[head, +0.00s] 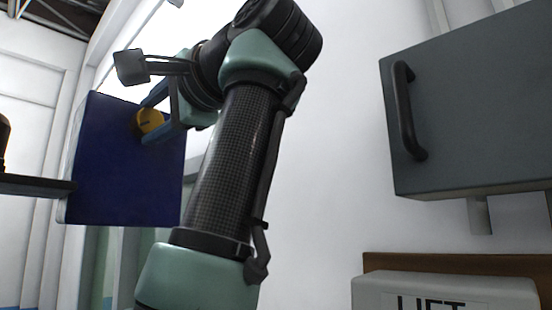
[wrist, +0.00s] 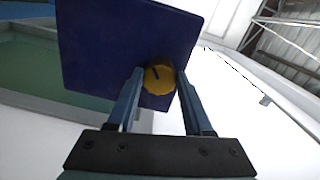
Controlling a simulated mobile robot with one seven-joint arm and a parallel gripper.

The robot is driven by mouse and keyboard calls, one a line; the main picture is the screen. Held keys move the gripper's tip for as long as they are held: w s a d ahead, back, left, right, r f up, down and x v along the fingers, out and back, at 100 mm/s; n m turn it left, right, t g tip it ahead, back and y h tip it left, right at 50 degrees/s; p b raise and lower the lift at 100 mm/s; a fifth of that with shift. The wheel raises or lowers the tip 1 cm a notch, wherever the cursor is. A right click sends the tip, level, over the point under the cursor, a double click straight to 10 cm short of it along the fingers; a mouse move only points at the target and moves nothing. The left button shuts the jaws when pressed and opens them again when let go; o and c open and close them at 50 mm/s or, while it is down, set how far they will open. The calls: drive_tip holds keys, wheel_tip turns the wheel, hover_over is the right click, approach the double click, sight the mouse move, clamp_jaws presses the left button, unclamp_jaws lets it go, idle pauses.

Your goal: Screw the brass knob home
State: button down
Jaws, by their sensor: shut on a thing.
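The brass knob (head: 150,121) is a round yellow-gold piece with a dark line on its face. It sits at the front of a dark blue panel (head: 125,175), toward the panel's upper right in the head view. My gripper (head: 154,118) has its two blue fingers on either side of the knob, shut on it. In the wrist view the knob (wrist: 159,78) lies between the fingertips (wrist: 158,76), with the blue panel (wrist: 110,45) behind it. Its dark line is tilted there. Whether the knob's back touches the panel is hidden.
A grey cabinet (head: 470,110) with a black bar handle (head: 407,110) hangs on the white wall at right. Below it is a pale box marked LIFT (head: 440,292). A dark shelf-like bar (head: 35,185) reaches the panel's left edge. White wall lies between arm and cabinet.

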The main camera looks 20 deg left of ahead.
drive_tip(key=m, duration=1.3)
drive_tip(key=shift+y+b, duration=0.3)
drive_tip(key=shift+b, duration=0.1)
drive_tip(key=shift+m, duration=0.3)
drive_tip(key=shift+c, duration=1.5)
unclamp_jaws()
drive_tip(key=b+v, duration=0.3)
drive_tip(key=v, duration=1)
drive_tip(key=shift+w, duration=0.1)
